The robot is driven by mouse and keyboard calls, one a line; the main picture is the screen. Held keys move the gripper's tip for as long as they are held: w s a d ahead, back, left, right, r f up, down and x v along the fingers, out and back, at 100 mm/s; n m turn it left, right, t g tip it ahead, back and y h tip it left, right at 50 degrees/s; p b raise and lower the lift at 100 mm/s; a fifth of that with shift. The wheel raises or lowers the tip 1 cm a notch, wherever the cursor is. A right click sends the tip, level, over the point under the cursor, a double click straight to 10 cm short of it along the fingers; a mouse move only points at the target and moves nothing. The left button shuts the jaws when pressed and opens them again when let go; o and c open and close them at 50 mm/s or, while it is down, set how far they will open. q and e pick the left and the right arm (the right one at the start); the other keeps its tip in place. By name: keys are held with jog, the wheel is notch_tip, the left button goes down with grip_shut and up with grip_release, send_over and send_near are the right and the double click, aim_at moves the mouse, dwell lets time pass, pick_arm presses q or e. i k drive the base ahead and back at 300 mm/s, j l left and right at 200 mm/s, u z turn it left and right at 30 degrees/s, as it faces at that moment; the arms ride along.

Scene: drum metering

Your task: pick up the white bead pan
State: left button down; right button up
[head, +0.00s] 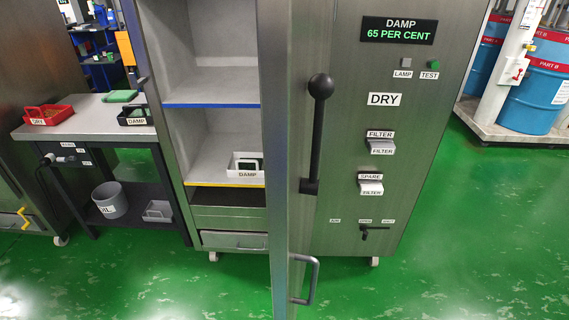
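A white pan (234,169) with a DAMP label on its front sits on the yellow-edged shelf (208,178) inside the open cabinet. Dark green and pale pieces lie in it; I cannot tell whether they are beads. The cabinet door's edge stands just to the right of the pan. Neither of my grippers shows in the head view.
The open cabinet door (279,190) with its handle (312,280) juts forward. A bench (85,133) at left holds a red DRY tray (62,109) and a black DAMP tray (122,117). A grey bucket (109,199) stands below. Green floor in front is clear.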

aim_at(244, 165)
jog(key=j, duration=0.4)
jog(key=k+j+z, duration=0.15)
jog(key=j, duration=0.25)
jog(key=i+j+z, duration=0.25)
jog(key=j, duration=0.2)
jog(key=i+j+z, duration=0.1)
jog(key=j+z, duration=0.2)
jog(key=j, duration=0.15)
jog(key=i+j+z, duration=0.1)
jog(key=j+z, duration=0.15)
jog(key=j, duration=0.25)
jog(key=j+z, duration=0.25)
jog(key=j, duration=0.25)
jog(key=i, duration=0.05)
